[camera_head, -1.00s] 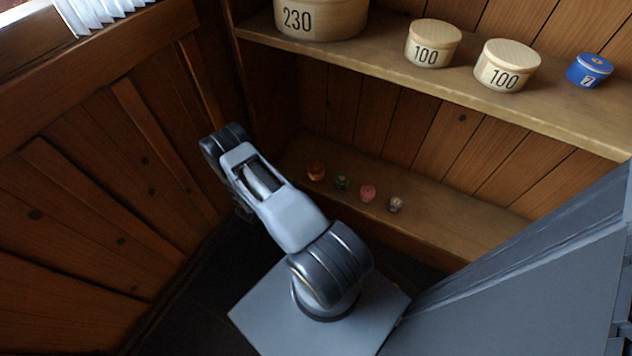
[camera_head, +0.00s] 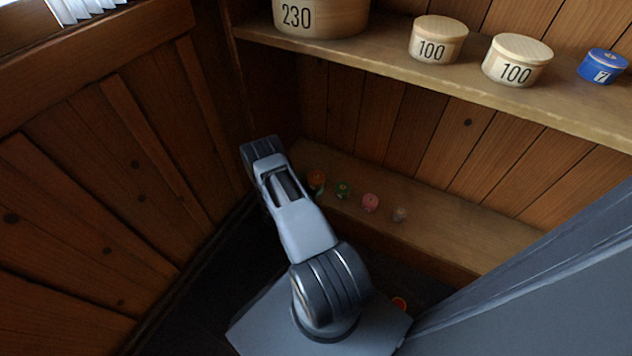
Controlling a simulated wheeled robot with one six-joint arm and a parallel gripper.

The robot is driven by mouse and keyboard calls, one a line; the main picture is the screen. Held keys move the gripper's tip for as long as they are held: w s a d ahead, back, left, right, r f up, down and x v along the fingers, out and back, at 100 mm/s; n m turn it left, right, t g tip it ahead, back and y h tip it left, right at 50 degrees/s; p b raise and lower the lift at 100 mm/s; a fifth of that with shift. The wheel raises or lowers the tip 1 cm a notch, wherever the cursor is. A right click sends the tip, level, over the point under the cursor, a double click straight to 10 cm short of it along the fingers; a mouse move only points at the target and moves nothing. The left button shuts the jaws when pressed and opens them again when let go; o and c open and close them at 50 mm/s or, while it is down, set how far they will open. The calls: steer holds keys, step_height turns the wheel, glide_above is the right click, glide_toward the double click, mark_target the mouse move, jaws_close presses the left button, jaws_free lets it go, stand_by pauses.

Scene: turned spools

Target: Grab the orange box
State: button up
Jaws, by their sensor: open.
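The orange box (camera_head: 317,180) is a small round orange piece at the left end of a row on the lower shelf (camera_head: 455,226). The forearm of my arm stands just left of it in the picture, its upper end above and left of the box. My gripper is hidden behind my own arm, so its jaws do not show. I cannot tell how far it is from the box.
Right of the orange box stand a small green piece (camera_head: 343,190), a pink one (camera_head: 370,202) and a greyish one (camera_head: 400,214). The upper shelf (camera_head: 390,60) holds round wooden boxes and a blue tin (camera_head: 602,66). A plank wall (camera_head: 95,190) closes the left side.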

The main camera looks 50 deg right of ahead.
mark_target(316, 177)
steer(key=d+b, duration=0.1)
steer(key=d, duration=0.2)
steer(key=shift+w+d+f+b, duration=0.15)
steer(key=shift+d+b, duration=0.15)
steer(key=shift+b, duration=0.1)
steer(key=shift+d, duration=0.55)
steer(key=c, duration=1)
steer(key=shift+o, duration=0.2)
steer(key=shift+r, duration=0.2)
